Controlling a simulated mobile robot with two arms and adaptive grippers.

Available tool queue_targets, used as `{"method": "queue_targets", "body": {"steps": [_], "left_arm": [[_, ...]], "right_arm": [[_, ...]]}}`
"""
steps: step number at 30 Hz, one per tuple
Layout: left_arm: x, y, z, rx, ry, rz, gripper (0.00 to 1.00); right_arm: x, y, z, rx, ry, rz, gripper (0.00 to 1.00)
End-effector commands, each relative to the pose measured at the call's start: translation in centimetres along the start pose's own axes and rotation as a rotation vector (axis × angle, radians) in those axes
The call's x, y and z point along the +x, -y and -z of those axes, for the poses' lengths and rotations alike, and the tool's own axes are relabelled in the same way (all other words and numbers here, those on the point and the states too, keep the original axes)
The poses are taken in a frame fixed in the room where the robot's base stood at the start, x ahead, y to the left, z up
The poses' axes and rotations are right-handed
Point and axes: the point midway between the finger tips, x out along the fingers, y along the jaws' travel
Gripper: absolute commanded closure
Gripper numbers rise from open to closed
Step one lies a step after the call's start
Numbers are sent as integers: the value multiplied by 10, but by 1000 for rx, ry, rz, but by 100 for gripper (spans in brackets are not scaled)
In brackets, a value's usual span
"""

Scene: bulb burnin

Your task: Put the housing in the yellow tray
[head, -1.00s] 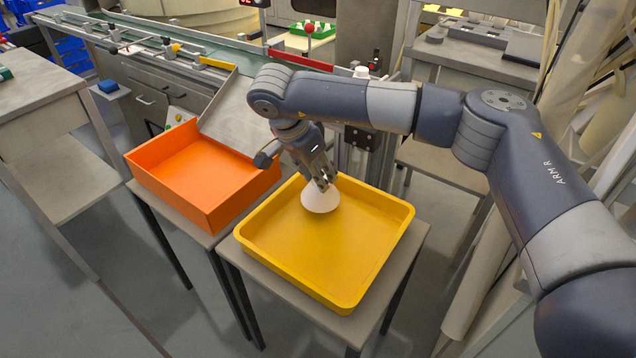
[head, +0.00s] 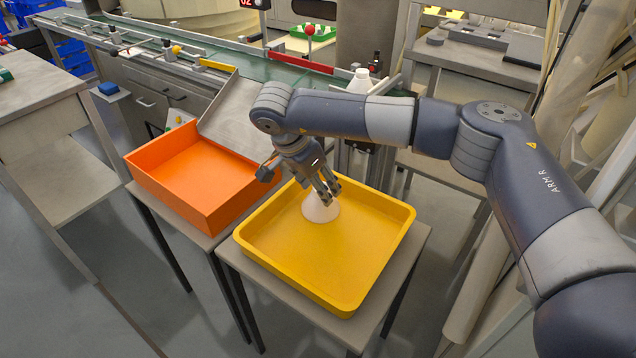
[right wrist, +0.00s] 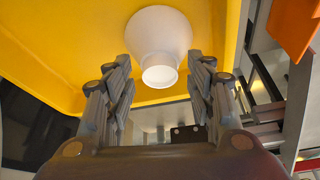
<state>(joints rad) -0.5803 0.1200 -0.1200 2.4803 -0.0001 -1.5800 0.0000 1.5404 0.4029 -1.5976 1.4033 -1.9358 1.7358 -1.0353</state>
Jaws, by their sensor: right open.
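The white cone-shaped housing (head: 320,208) stands on the floor of the yellow tray (head: 262,262), near its back wall. In the right wrist view the housing (right wrist: 158,38) shows its wide rim against the tray floor and its narrow neck toward me. My right gripper (head: 329,190) is just above the housing. Its fingers (right wrist: 160,68) are spread apart on either side of the neck, with gaps between, and hold nothing. My left gripper is not in view.
An orange tray (head: 205,218) stands left of the yellow one, below a metal chute (head: 240,112). Behind runs a green conveyor (head: 285,72) with another white part (head: 360,80) at its near edge. The front of the yellow tray is empty.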

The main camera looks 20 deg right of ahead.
Motion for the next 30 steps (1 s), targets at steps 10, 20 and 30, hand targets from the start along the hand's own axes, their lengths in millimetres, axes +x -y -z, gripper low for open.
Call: {"method": "queue_targets", "body": {"steps": [10,20,30], "left_arm": [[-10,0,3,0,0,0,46],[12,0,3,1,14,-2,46],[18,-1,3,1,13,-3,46]], "right_arm": [[-60,1,2,0,-1,5,50],[-115,1,1,0,-1,2,50],[-122,0,1,0,0,0,50]]}}
